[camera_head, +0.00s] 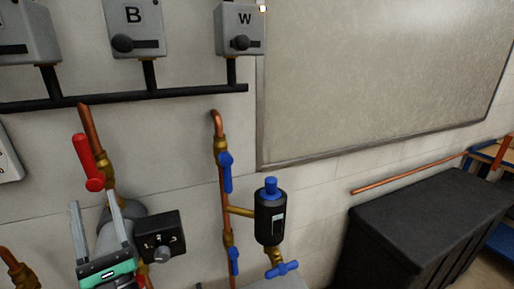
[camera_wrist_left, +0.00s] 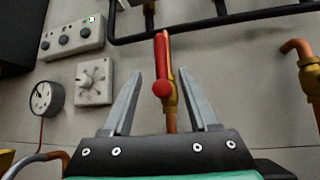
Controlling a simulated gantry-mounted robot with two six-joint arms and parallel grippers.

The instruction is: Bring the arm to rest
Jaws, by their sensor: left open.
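My left gripper (camera_head: 95,228) is at the lower left of the head view, its two grey fingers pointing up and spread apart with nothing between them. The left wrist view also shows the open fingers (camera_wrist_left: 172,95). A red lever handle (camera_head: 88,160) on a copper pipe is just above the gripper in the head view. In the left wrist view the red lever (camera_wrist_left: 162,65) appears beyond and between the fingertips, apart from them. My right gripper is not in either view.
Blue-handled valves (camera_head: 225,172) and a black canister with a blue cap (camera_head: 270,215) are on the wall pipes. A grey pump with a black control box (camera_head: 160,236) is beside the gripper. Labelled boxes (camera_head: 135,28) hang above. A dark chest (camera_head: 430,215) stands at right.

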